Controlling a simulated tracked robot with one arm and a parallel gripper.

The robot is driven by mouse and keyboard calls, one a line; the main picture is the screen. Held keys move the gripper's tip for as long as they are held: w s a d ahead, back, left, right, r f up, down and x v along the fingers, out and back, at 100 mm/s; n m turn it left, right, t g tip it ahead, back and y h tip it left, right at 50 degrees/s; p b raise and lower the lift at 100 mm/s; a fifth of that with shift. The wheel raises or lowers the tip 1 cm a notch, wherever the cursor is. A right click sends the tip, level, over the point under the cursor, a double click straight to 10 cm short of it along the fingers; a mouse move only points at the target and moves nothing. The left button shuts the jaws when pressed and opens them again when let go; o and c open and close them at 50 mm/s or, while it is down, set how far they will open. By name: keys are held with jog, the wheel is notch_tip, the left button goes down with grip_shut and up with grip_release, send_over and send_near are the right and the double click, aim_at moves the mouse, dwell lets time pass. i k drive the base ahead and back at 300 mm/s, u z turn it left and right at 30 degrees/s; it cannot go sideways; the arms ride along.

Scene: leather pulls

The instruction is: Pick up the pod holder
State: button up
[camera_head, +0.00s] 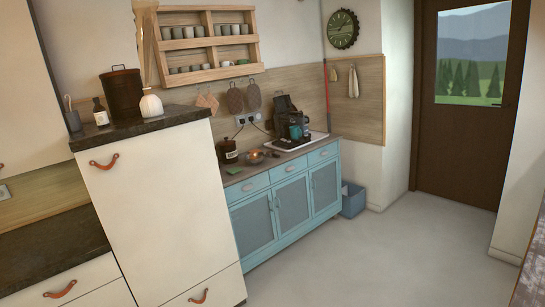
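My gripper is not in view. I cannot make out for certain which thing is the pod holder. A small round bowl-like holder (254,157) with orange-brown contents stands on the top of the blue cabinet, and it may be the pod holder. It is left of a dark coffee machine (284,112), which stands on a white tray (311,139) with a teal item (295,132) at its front. A dark lidded jar (228,152) stands left of the bowl-like holder. A small green item (233,171) lies in front of the jar.
The blue cabinet (287,207) stands against the back wall, right of a tall white cabinet (160,205). A blue bin (353,200) stands at its right end. A wall rack (205,42) holds several cups. The grey floor (370,255) is clear up to the brown door (463,130).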

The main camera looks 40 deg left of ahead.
aim_at(271, 152)
jog(key=k, duration=0.65)
jog(key=u, duration=0.25)
jog(key=i, duration=1.15)
jog(key=u, duration=0.65)
jog(key=i, duration=4.4)
jog(key=z, duration=0.3)
